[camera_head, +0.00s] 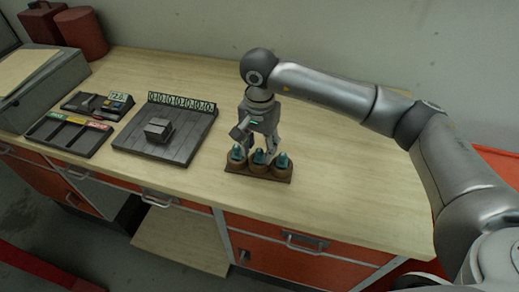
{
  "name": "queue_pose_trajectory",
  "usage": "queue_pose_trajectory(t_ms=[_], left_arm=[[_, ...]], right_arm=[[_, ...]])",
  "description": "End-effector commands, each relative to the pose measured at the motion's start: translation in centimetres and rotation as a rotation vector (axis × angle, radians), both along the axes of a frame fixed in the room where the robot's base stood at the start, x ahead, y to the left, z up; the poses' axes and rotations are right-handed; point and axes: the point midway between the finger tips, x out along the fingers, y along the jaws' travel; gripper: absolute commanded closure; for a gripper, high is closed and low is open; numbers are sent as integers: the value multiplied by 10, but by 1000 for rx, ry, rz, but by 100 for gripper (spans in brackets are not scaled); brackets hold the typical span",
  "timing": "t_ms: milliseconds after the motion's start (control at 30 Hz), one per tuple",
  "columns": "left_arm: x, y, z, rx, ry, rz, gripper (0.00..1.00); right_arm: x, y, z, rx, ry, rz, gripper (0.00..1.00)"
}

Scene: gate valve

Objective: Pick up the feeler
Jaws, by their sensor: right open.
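A low dark stand (262,175) near the front edge of the bench holds three round brown holders, each with a teal-topped piece upright in it. The left teal piece (237,153), the middle one (258,156) and the right one (282,160) look alike, and I cannot tell for sure which thing is the feeler. My right gripper (254,148) points down over the stand, open, with its fingers around the left and middle pieces. It partly hides them, and I cannot tell whether it touches either. My left gripper is not in view.
A dark slatted board (185,142) with a grey block (158,129) and a strip of round marks lies to the left. Farther left are a sectioned tray (65,138) and a small device (97,104). The wooden bench (350,190) is clear to the right of the stand.

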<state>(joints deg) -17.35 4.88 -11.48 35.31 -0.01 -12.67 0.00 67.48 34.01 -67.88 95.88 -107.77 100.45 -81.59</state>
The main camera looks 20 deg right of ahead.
Motion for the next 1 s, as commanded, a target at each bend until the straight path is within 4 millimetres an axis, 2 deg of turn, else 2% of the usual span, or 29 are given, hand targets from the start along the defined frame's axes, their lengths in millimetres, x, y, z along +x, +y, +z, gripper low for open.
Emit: queue_pose_trajectory(t_ms=[133, 367, 700, 1000], left_arm=[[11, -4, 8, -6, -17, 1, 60], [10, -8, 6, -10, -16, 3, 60], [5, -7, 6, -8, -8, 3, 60], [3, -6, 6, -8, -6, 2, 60]], right_arm=[[0, 0, -13, 1, 1, 0, 56], [0, 0, -16, 0, -1, 0, 56], [0, 0, -15, 1, -1, 0, 98], [0, 0, -15, 0, -1, 0, 100]])
